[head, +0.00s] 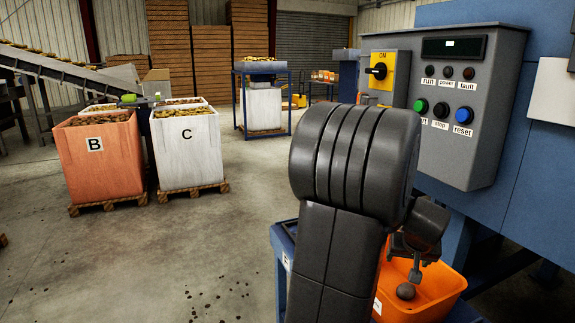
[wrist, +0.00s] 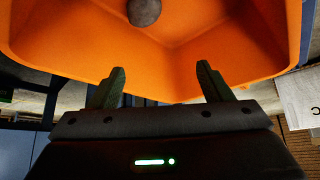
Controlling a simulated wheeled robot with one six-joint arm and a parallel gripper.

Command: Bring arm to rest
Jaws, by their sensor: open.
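My arm, dark grey, fills the middle right of the head view. My gripper (head: 419,262) hangs over an orange bin (head: 447,287) at the lower right, partly hidden by the arm. In the wrist view my gripper (wrist: 160,85) shows two green-edged fingers spread apart with nothing between them. The orange bin (wrist: 215,55) spreads beyond the fingertips. A round brown-grey lump (wrist: 144,11), which looks like a potato, lies in the bin apart from the fingers. It also shows in the head view (head: 405,291), just below the gripper.
A grey control panel (head: 455,100) with coloured buttons and a yellow switch (head: 380,72) stands close behind my arm. Crate B (head: 100,165) and crate C (head: 190,155), filled with potatoes, stand on pallets at left.

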